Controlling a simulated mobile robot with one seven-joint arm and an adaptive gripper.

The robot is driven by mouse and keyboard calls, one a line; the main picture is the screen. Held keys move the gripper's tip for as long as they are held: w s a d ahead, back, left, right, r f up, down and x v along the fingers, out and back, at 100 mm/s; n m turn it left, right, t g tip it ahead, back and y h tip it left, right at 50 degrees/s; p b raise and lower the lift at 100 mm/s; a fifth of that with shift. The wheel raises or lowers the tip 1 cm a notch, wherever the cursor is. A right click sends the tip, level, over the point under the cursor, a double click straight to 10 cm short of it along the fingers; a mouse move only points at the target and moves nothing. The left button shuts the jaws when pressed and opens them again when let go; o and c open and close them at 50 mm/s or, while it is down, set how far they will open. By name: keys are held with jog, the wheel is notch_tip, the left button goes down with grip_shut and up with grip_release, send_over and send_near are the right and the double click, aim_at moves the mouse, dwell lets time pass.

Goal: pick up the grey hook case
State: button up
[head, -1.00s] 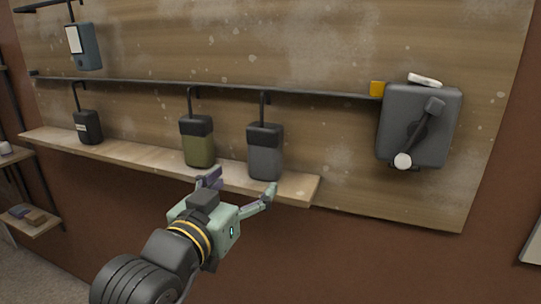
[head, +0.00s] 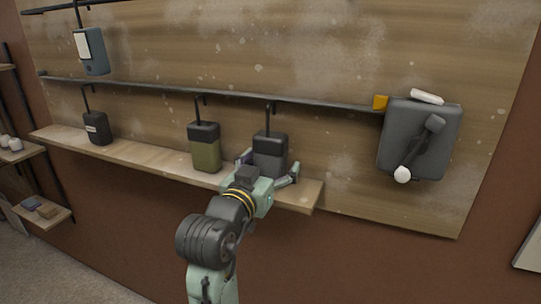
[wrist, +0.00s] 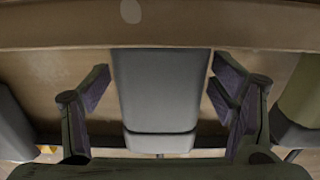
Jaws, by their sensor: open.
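In the wrist view, which looks upside down, the grey case (wrist: 160,88) fills the space between the two open fingers (wrist: 160,92), with small gaps at both sides. The fingers are not closed on it. My gripper hides the base of the case in the head view.
An olive case (head: 204,152) stands just left of the grey one; it also shows in the wrist view (wrist: 302,92). A black case (head: 97,129) stands farther left. A blue-grey case (head: 95,55) hangs above. A large grey lever box (head: 440,145) and a yellow block (head: 380,103) are at right.

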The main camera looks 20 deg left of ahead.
jog(key=shift+c, duration=0.2)
jog(key=c, duration=1.4)
